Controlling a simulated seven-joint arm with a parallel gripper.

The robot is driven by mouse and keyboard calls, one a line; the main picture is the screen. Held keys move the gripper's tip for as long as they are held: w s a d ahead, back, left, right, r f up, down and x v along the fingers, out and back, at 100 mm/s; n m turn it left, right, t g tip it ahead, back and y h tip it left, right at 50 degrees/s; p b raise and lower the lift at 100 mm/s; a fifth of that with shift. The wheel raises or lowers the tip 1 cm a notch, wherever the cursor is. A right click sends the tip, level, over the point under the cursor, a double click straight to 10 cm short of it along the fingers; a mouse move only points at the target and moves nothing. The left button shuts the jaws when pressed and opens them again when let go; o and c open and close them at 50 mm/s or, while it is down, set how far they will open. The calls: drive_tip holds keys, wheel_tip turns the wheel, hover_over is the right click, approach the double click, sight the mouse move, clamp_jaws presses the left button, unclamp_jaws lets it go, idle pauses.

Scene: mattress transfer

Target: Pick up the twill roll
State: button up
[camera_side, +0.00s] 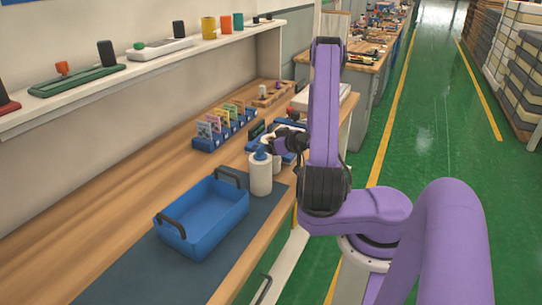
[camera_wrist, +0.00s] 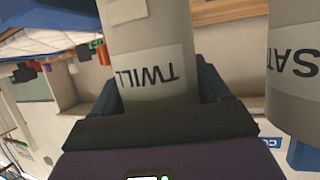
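The twill roll (camera_wrist: 150,50) is a pale grey cylinder with a white label reading TWILL, upside down in the wrist view. My gripper (camera_wrist: 158,95) has one dark finger on each side of it, close to its sides; whether they press on it I cannot tell. A second grey roll (camera_wrist: 295,65), with a label starting SAT, stands just to the right in that view. In the side view, my gripper (camera_side: 283,145) is at a pale roll behind a white cylinder with a blue top (camera_side: 261,173). The side view shows no readable label.
A blue tray with dark handles (camera_side: 203,217) lies on a dark mat (camera_side: 125,270) in front. A blue rack with coloured cards (camera_side: 222,128) stands behind to the left. A shelf (camera_side: 90,98) with small items runs along the wall. The bench's left middle is clear.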

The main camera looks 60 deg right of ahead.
drive_tip(key=c, duration=0.5)
drive_tip(key=shift+r, duration=0.1)
drive_tip(key=shift+r, duration=0.8)
drive_tip(key=s+r, duration=0.1)
drive_tip(key=r, duration=0.1)
drive_tip(key=s+a+r, duration=0.1)
drive_tip(key=r, duration=0.1)
drive_tip(key=s+a+r, duration=0.1)
drive_tip(key=r, duration=0.2)
drive_tip(key=shift+s+a, duration=0.2)
drive_tip(key=shift+s, duration=0.2)
drive_tip(key=s+a+r, duration=0.4)
drive_tip(key=s+a, duration=0.1)
drive_tip(key=s, duration=0.2)
drive_tip(key=shift+s+a+r, duration=0.15)
drive_tip(key=shift+s+a, duration=0.05)
drive_tip(key=shift+s, duration=0.2)
